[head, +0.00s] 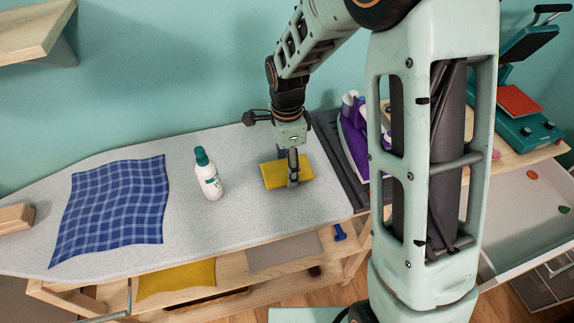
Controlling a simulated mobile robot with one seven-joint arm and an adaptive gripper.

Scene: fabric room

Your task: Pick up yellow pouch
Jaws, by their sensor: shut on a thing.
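The yellow pouch (271,175) is a flat yellow rectangle at the right part of the grey ironing surface. My gripper (293,179) reaches down over it from above and is shut on it. The fingers cover part of the pouch's middle and right side. I cannot tell whether the pouch still touches the surface.
A white bottle with a green cap (208,175) stands left of the pouch. A blue checked cloth (112,207) lies further left. A purple iron (353,137) stands to the right on a dark mat. Another yellow cloth (177,279) lies on the shelf below.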

